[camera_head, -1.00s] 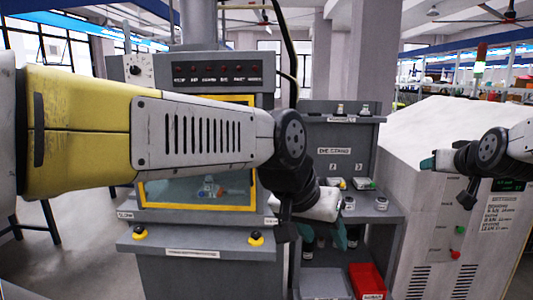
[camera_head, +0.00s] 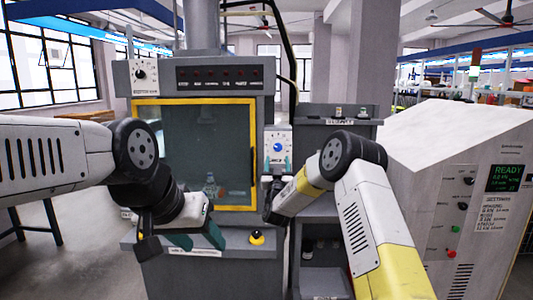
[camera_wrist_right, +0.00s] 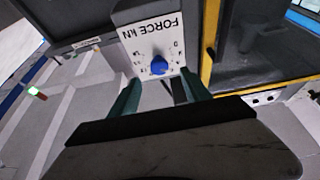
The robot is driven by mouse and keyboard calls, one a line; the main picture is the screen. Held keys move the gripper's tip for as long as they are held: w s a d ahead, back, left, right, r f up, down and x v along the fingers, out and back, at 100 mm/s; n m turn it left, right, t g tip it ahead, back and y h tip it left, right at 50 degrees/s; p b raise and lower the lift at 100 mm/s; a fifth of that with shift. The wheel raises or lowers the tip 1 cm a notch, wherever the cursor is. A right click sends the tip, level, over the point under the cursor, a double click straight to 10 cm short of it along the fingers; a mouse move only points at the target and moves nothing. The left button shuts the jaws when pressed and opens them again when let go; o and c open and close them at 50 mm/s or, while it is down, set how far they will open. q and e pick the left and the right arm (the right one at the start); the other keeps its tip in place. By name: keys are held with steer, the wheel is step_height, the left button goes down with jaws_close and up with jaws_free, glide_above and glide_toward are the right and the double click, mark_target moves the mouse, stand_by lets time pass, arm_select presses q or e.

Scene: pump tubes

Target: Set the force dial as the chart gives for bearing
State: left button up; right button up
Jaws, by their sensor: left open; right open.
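The force dial is a blue knob (camera_head: 278,147) on a white plate at the right side of the press. In the right wrist view the knob (camera_wrist_right: 159,65) sits on the plate marked FORCE kN (camera_wrist_right: 150,32), seen upside down; its exact setting is not legible. My right gripper (camera_head: 279,164) is open just in front of the dial, its teal fingers on either side below the knob, apart from it. My left gripper (camera_head: 197,239) is open and empty, low in front of the press. The chart (camera_head: 494,212) is a small label on the white machine at the right; its figures are too small to read surely.
Another dial (camera_head: 140,73) is at the press's upper left. A yellow button (camera_head: 256,237) is on the front ledge. A green READY screen (camera_head: 505,177) is at the right.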

mark_target(278, 149)
steer(key=x, duration=0.6)
steer(key=shift+w+r, duration=0.15)
steer(key=shift+w, duration=0.2)
jaws_close()
